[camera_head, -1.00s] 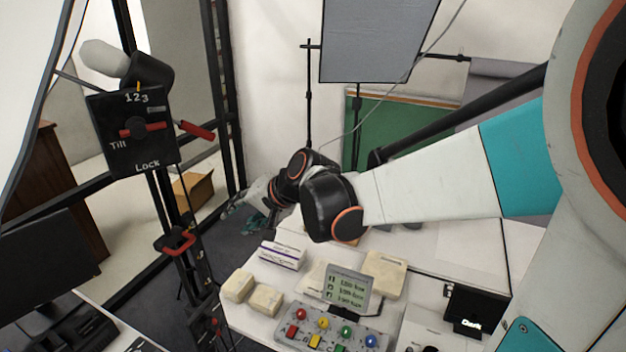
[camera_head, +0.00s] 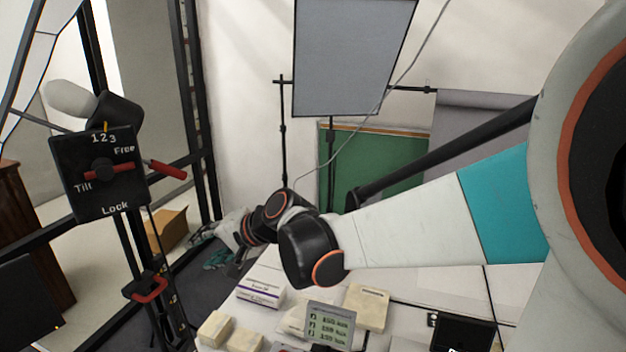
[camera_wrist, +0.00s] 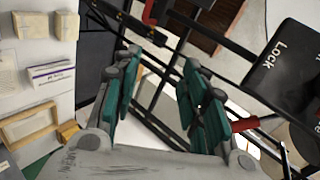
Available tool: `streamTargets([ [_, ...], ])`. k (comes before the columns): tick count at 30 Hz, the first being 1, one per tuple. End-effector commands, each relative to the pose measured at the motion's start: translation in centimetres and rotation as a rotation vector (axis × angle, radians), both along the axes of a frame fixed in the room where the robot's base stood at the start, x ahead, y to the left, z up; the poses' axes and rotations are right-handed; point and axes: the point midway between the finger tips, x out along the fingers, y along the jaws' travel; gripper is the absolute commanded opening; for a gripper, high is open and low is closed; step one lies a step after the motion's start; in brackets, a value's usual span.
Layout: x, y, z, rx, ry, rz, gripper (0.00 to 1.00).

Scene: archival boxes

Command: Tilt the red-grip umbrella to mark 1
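The white umbrella (camera_head: 22,65) is partly in view at the upper left in the head view. Its stand head is a black plate (camera_head: 85,195) lettered 1 2 3, Tilt, Free and Lock. A small orange pointer (camera_head: 105,127) appears close to the 2. A red lever (camera_head: 120,169) lies nearly level across the plate. The red grip (camera_head: 168,170) sticks out to the right. My gripper (camera_head: 221,252) is below and right of the grip, apart from the plate. The wrist view shows my gripper (camera_wrist: 160,95) open and empty, with the red grip (camera_wrist: 243,124) just outside its right finger.
A lower red handle (camera_head: 150,290) is on the stand's pole. The white table with boxes (camera_head: 260,287) and a small display (camera_head: 330,325) is below my arm. A grey panel (camera_head: 350,55) hangs on a stand behind. A cardboard box (camera_head: 167,228) is on the floor.

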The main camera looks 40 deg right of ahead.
Motion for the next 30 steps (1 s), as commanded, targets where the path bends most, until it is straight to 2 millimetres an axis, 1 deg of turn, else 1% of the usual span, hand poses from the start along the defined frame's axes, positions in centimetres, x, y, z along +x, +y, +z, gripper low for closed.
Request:
streamTargets([
  [3,1.9,0.4,3.8,0.284,-0.057,-0.114,0.4],
  [6,3.3,-0.2,7.0,0.519,-0.093,-0.205,0.4],
  [9,4.3,-1.2,9.5,0.716,-0.116,-0.276,0.4],
  [12,4.9,-2.1,11.2,0.859,-0.127,-0.325,0.4],
  [16,5.3,-2.9,12.2,0.954,-0.133,-0.356,0.4],
  [20,6.0,-2.7,12.5,0.973,-0.132,-0.361,0.4],
  [23,7.2,-2.2,12.5,0.971,-0.132,-0.36,0.4],
  [30,11.5,-0.5,12.5,0.969,-0.132,-0.359,0.4],
])
